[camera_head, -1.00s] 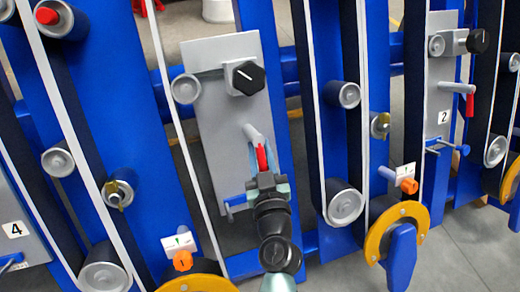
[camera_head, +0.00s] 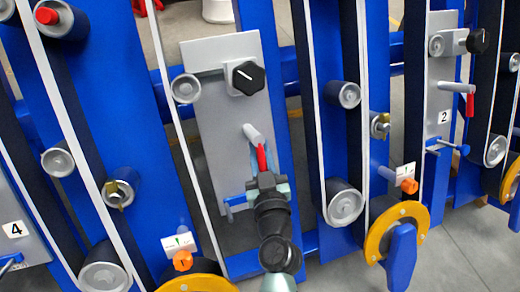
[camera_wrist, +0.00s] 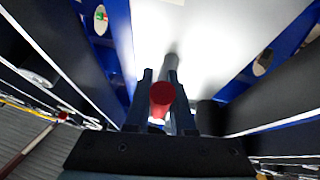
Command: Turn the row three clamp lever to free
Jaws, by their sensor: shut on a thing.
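The row three clamp lever has a red grip (camera_head: 261,156) on a grey pivot stub (camera_head: 252,135). It is on the middle grey plate (camera_head: 217,130), between plates marked 4 and 2. The grip points downward, leaning slightly right. My gripper (camera_head: 263,168) comes from below and is shut on the red grip. In the wrist view, the round red end (camera_wrist: 162,97) sits between my two fingers (camera_wrist: 161,88), with the grey stub beyond. The lower part of the grip is hidden by my gripper in the head view.
A black knob (camera_head: 248,77) is above the lever on the same plate. A blue T-handle (camera_head: 233,203) is close to my gripper's left. Rollers and belts flank the plate. The row two lever with a red grip (camera_head: 470,103) hangs at right.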

